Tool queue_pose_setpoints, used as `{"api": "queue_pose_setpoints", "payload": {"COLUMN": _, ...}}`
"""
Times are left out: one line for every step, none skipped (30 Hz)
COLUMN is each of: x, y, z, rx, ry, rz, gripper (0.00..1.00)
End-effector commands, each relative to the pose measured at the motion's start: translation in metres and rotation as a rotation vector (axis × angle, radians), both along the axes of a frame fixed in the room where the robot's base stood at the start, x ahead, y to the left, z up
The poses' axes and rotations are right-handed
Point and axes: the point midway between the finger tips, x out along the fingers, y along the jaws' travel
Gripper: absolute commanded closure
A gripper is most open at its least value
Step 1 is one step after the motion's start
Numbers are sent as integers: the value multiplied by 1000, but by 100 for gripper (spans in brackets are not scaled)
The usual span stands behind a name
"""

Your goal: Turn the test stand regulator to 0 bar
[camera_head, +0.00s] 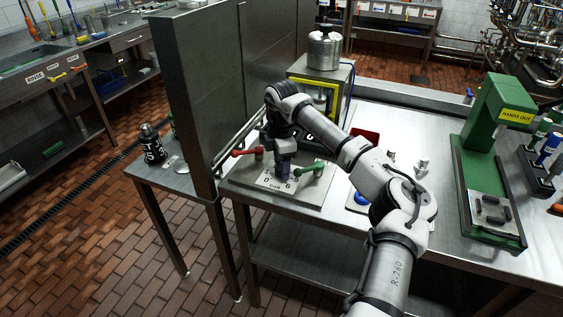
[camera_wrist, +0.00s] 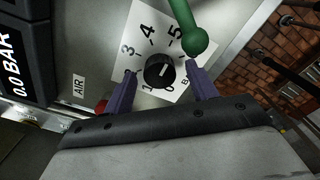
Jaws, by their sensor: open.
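The test stand regulator is a round black knob (camera_wrist: 160,72) on a white dial plate (camera_wrist: 146,22) with printed numbers. A short white mark on the knob slants toward the upper right; I cannot tell exactly which number it lines up with. My gripper (camera_wrist: 161,68) has purple fingers, one on each side of the knob, open, with a gap to it. In the head view my gripper (camera_head: 283,172) points down over the white dial plate (camera_head: 277,184) and hides the knob. A display (camera_wrist: 10,70) at the left of the wrist view reads 0.0 BAR.
A green handle (camera_wrist: 190,25) reaches close beside the right finger. In the head view a red handle (camera_head: 247,152) and the green handle (camera_head: 311,168) flank the dial. A green press (camera_head: 490,150) stands on the right of the table. A tall grey panel (camera_head: 198,80) rises at left.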

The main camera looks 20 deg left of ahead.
Motion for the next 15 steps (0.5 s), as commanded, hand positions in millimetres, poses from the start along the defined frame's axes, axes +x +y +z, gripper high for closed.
{"api": "queue_pose_setpoints", "payload": {"x": 0, "y": 0, "z": 0, "rx": 0, "ry": 0, "rz": 0, "gripper": 47}}
{"api": "queue_pose_setpoints", "payload": {"x": 0, "y": 0, "z": 0, "rx": 0, "ry": 0, "rz": 0, "gripper": 51}}
{"api": "queue_pose_setpoints", "payload": {"x": 0, "y": 0, "z": 0, "rx": 0, "ry": 0, "rz": 0, "gripper": 56}}
{"api": "queue_pose_setpoints", "payload": {"x": 0, "y": 0, "z": 0, "rx": 0, "ry": 0, "rz": 0, "gripper": 60}}
{"api": "queue_pose_setpoints", "payload": {"x": 0, "y": 0, "z": 0, "rx": 0, "ry": 0, "rz": 0, "gripper": 64}}
{"api": "queue_pose_setpoints", "payload": {"x": 0, "y": 0, "z": 0, "rx": 0, "ry": 0, "rz": 0, "gripper": 69}}
{"api": "queue_pose_setpoints", "payload": {"x": 0, "y": 0, "z": 0, "rx": 0, "ry": 0, "rz": 0, "gripper": 73}}
{"api": "queue_pose_setpoints", "payload": {"x": 0, "y": 0, "z": 0, "rx": 0, "ry": 0, "rz": 0, "gripper": 77}}
{"api": "queue_pose_setpoints", "payload": {"x": 0, "y": 0, "z": 0, "rx": 0, "ry": 0, "rz": 0, "gripper": 82}}
{"api": "queue_pose_setpoints", "payload": {"x": 0, "y": 0, "z": 0, "rx": 0, "ry": 0, "rz": 0, "gripper": 86}}
{"api": "queue_pose_setpoints", "payload": {"x": 0, "y": 0, "z": 0, "rx": 0, "ry": 0, "rz": 0, "gripper": 87}}
{"api": "queue_pose_setpoints", "payload": {"x": 0, "y": 0, "z": 0, "rx": 0, "ry": 0, "rz": 0, "gripper": 87}}
{"api": "queue_pose_setpoints", "payload": {"x": 0, "y": 0, "z": 0, "rx": 0, "ry": 0, "rz": 1, "gripper": 87}}
{"api": "queue_pose_setpoints", "payload": {"x": 0, "y": 0, "z": 0, "rx": 0, "ry": 0, "rz": 3, "gripper": 87}}
{"api": "queue_pose_setpoints", "payload": {"x": 0, "y": 0, "z": 0, "rx": 0, "ry": 0, "rz": 6, "gripper": 87}}
